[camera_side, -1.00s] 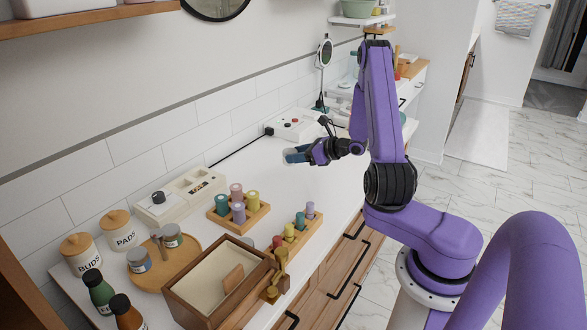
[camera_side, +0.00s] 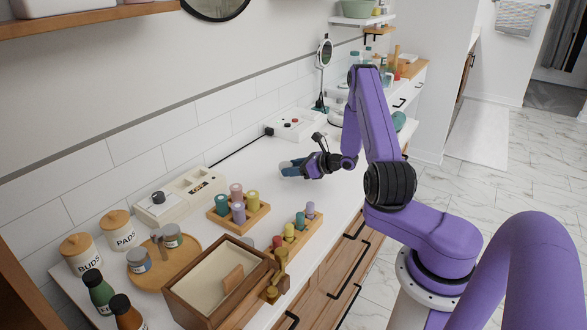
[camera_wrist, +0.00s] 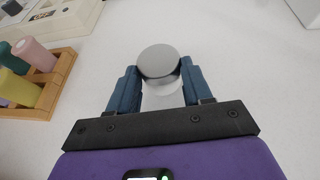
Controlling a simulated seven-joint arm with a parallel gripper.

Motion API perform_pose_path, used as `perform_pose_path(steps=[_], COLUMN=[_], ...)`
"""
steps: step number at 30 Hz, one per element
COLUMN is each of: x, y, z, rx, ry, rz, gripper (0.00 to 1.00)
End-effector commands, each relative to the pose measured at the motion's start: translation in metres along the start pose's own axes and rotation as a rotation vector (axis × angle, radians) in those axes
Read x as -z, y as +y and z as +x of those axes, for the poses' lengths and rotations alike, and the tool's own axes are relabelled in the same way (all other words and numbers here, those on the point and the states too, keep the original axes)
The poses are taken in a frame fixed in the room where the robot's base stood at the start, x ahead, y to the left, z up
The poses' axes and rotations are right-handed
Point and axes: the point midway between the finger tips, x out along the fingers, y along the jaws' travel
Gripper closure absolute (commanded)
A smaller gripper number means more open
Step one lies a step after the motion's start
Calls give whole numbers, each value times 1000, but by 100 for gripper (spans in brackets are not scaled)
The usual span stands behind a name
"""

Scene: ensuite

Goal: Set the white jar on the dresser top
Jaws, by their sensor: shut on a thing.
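My gripper (camera_side: 291,168) is over the white dresser top (camera_side: 250,170), low and near its middle. Its blue fingers are closed on the sides of a small round jar. In the wrist view, the jar (camera_wrist: 159,62) shows a grey lid and a pale body between the fingertips (camera_wrist: 159,78). In the side view the jar is mostly hidden by the fingers. I cannot tell whether its base touches the surface.
A wooden block with coloured cylinders (camera_side: 252,219) stands nearby, also at left in the wrist view (camera_wrist: 45,105). Another cylinder rack (camera_side: 291,252) and an open wooden box (camera_side: 182,296) are nearer the camera. A white device (camera_side: 293,126) stands behind. Bare surface surrounds the gripper.

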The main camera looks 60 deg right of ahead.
Motion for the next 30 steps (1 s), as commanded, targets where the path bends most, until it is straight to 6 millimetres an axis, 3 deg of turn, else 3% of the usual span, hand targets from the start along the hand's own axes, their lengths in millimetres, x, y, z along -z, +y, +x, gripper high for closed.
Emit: perform_pose_path(steps=[4,5,6,7,18,23,30], x=[3,3,3,3,-1,0,0], y=[0,0,0,0,0,-1,-2], z=[1,1,1,1,0,-22,-72], rx=[0,0,0,0,0,4,5], ry=[0,0,0,0,-1,0,0], rz=[1,0,0,0,0,3,3], gripper=[82,41,28,25,25,25,25])
